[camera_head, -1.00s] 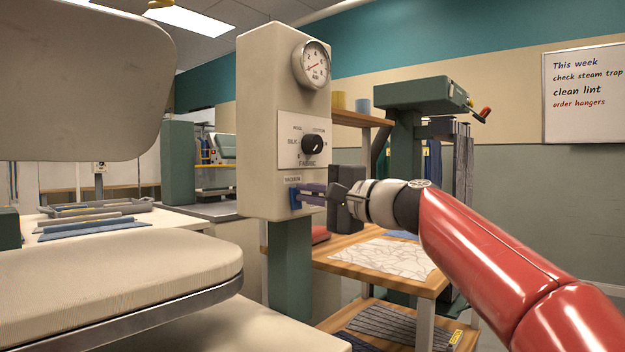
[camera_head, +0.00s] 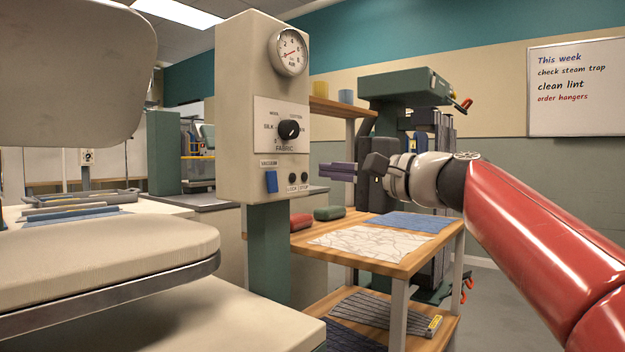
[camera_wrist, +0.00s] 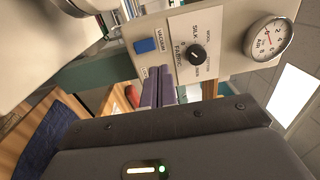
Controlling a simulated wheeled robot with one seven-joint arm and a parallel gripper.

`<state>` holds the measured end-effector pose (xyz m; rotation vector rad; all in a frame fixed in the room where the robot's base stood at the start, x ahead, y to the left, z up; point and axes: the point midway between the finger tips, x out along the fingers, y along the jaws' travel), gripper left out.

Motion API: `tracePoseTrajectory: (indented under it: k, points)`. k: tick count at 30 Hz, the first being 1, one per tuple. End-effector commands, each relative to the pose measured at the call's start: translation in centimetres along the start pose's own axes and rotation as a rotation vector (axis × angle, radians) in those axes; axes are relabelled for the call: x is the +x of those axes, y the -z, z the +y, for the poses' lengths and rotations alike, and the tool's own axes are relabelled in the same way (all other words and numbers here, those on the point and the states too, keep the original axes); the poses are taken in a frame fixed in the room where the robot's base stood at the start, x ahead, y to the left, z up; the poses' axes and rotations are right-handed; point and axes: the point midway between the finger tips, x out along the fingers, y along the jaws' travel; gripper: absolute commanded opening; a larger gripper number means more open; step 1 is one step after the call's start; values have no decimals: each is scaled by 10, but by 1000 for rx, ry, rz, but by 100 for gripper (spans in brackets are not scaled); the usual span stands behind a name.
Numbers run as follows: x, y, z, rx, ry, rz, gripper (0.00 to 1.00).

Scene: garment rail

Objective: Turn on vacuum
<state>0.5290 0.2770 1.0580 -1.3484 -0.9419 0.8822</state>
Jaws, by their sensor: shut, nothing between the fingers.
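The blue vacuum switch (camera_head: 271,181) sits under its "VACUUM" label, low on the front of the beige control box (camera_head: 232,100). It also shows in the wrist view (camera_wrist: 145,45), with nothing covering it. My gripper (camera_head: 322,170) is shut and empty, with its purple fingers pointing left. It is to the right of the switch and apart from it in the head view. In the wrist view the shut fingers (camera_wrist: 157,76) point toward the box below the switch. I cannot tell whether the switch is on or off.
A black fabric dial (camera_head: 289,130) and a pressure gauge (camera_head: 291,53) are above the switch. A wooden table (camera_head: 385,262) stands below my gripper. The padded press (camera_head: 100,262) fills the left.

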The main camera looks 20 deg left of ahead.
Motion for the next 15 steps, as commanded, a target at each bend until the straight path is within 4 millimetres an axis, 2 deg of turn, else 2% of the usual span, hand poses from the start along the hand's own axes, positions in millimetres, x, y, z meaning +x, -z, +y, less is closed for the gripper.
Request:
tracePoseTrajectory:
  k: [1, 6, 15]
  points:
    - [-9, 0, -1, -2, 1, 4, 0]
    - [-25, 0, -4, 0, 0, 2, 0]
    - [-29, 0, -6, 0, 0, 0, 0]
